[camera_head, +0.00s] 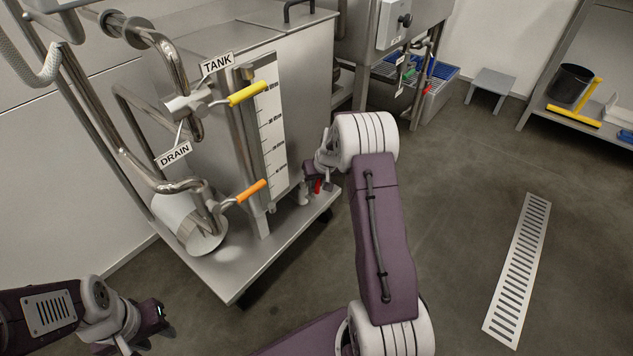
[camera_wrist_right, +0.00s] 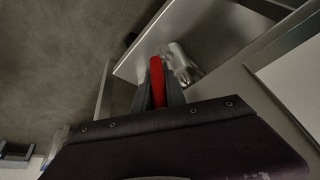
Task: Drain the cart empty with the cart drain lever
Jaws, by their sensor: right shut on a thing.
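The steel cart (camera_head: 275,245) has a tank with a sight gauge scale (camera_head: 271,130) on its side. A red lever handle (camera_head: 317,187) sits low at the cart's right corner, by a short metal outlet (camera_head: 302,196). My right gripper (camera_head: 314,178) is at this handle, partly hidden by its own wrist. In the right wrist view the red handle (camera_wrist_right: 157,80) lies between the dark fingers (camera_wrist_right: 158,95), shut on it, with a metal fitting (camera_wrist_right: 180,62) just beside it. My left gripper (camera_head: 162,318) hangs at the lower left, away from the cart; its opening is unclear.
A yellow lever (camera_head: 248,93) near the TANK tag (camera_head: 217,64) and an orange lever (camera_head: 251,191) below the DRAIN tag (camera_head: 174,154) sit on the left piping. A floor drain grate (camera_head: 519,270) lies right, with clear floor around it. A shelf (camera_head: 575,115) stands at far right.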

